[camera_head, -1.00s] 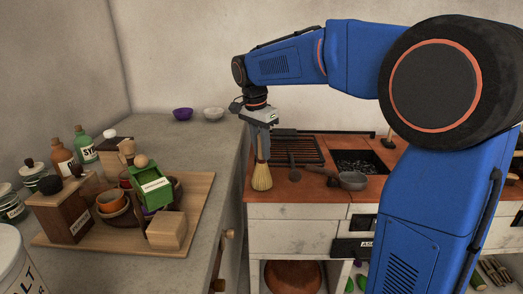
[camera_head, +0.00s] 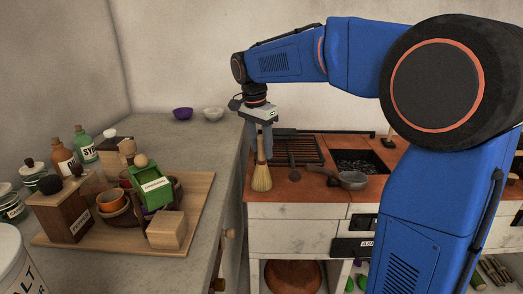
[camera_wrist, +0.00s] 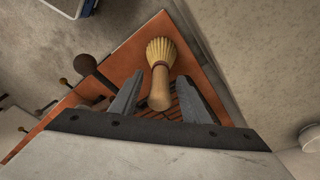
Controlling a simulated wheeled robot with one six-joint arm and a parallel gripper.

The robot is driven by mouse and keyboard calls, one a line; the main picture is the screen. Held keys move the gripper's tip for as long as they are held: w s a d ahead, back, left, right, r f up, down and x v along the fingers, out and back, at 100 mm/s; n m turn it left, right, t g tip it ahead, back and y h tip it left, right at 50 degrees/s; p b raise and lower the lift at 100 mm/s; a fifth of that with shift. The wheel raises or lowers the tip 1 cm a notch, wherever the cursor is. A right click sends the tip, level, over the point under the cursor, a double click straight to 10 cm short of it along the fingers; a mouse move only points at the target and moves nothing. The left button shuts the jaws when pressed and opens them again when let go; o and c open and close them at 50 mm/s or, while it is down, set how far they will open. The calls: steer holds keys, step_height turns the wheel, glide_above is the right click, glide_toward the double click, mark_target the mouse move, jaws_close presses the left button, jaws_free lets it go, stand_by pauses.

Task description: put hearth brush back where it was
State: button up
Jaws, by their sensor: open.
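The hearth brush (camera_head: 261,178) has pale straw bristles and a wooden handle. In the head view it is upright, bristles down, at the left end of the terracotta hearth top (camera_head: 290,187). My gripper (camera_head: 262,150) is open above it, with its fingers around the upper handle. In the wrist view the brush (camera_wrist: 160,72) lies between and beyond the two spread fingers of my gripper (camera_wrist: 158,95), with a gap on each side of the handle. Whether the bristles rest fully on the hearth top is hard to tell.
A black grill (camera_head: 297,147) lies behind the brush. A dark ladle-like tool (camera_head: 294,172) and a grey pan (camera_head: 352,180) are to its right. The grey counter (camera_head: 190,150) stands close on the left, with a loaded wooden board (camera_head: 200,200).

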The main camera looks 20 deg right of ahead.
mark_target(258, 168)
step_height(258, 168, up, 11)
steer(key=a, duration=0.1)
steer(key=s+d+f+n+t+y, duration=0.1)
steer(key=s+d+f+n, duration=0.25)
steer(key=s, duration=0.55)
steer(key=s+d+f+n+t, duration=0.1)
steer(key=s+d+f+n, duration=0.2)
steer(key=s, duration=0.6)
steer(key=s+d+f+n+t, duration=0.1)
steer(key=s+f+n, duration=0.5)
steer(key=s+f, duration=0.9)
steer(key=shift+s+d+f+t+y, duration=0.2)
steer(key=shift+d+f+t+y, duration=0.15)
steer(key=shift+f+t, duration=0.15)
